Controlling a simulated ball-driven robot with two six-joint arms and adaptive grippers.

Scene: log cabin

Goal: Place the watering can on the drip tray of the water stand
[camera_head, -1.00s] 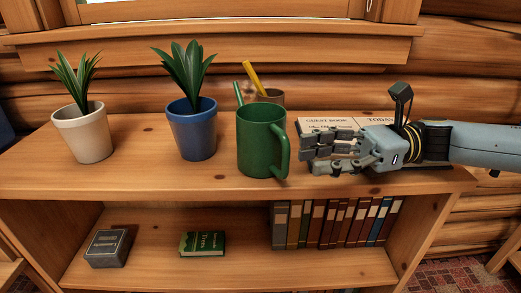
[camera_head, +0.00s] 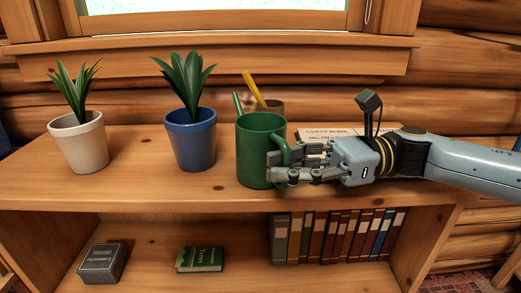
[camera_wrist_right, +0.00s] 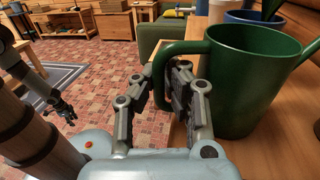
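The green watering can (camera_head: 257,150) stands upright on the shelf top, its handle toward my right gripper (camera_head: 283,163). It also shows in the right wrist view (camera_wrist_right: 245,85). The right gripper (camera_wrist_right: 158,92) has its fingers on either side of the handle. They look open, with a gap between one finger and the handle. My left gripper (camera_wrist_right: 66,110) hangs low at the left of the right wrist view, too small to tell its state. No water stand or drip tray can be made out.
A blue pot (camera_head: 191,145) and a white pot (camera_head: 80,148) with plants stand left of the can. A cup (camera_head: 272,106) with a yellow pencil and an open guest book (camera_head: 330,134) are behind. Books (camera_head: 330,236) fill part of the lower shelf.

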